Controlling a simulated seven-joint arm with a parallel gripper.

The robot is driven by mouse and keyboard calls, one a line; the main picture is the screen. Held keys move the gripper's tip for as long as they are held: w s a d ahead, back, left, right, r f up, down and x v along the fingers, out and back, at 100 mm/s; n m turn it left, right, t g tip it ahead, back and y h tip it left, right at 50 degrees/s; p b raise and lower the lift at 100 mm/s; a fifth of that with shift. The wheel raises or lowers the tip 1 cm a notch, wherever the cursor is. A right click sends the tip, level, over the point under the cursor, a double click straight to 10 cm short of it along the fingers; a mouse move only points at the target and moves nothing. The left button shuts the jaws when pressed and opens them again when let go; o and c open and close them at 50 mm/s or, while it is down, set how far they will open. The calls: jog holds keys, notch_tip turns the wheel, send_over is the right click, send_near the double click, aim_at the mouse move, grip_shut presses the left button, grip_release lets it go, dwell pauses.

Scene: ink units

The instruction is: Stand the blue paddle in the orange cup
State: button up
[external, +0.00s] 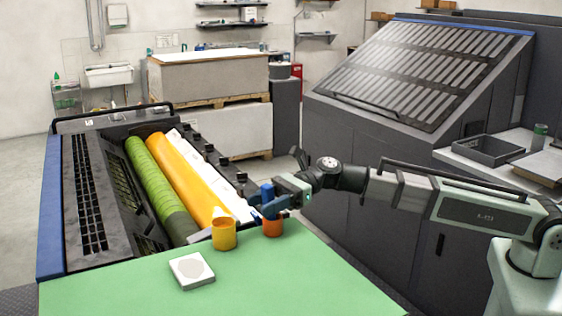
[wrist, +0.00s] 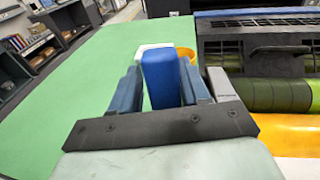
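The blue paddle (external: 267,193) is upright at the orange cup (external: 272,228), its lower part hidden by my fingers. I cannot tell how far its lower end is inside the cup. My gripper (external: 268,206) is just above the cup rim, with its blue fingers on either side of the paddle. In the wrist view the paddle (wrist: 160,75) stands between the fingers of my gripper (wrist: 160,80). A thin light strip shows beside the left finger, so firm contact on both sides is unclear. The orange cup is not recognisable in the wrist view.
A yellow cup (external: 223,234) stands close on the left of the orange cup. A white square block with a round top mark (external: 191,270) lies nearer the front. The press with its rollers (external: 180,180) borders the green table (external: 290,285), whose right front is clear.

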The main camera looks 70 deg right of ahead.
jog(key=shift+o, duration=1.4)
jog(key=v, duration=1.3)
jog(key=shift+s+d, duration=0.3)
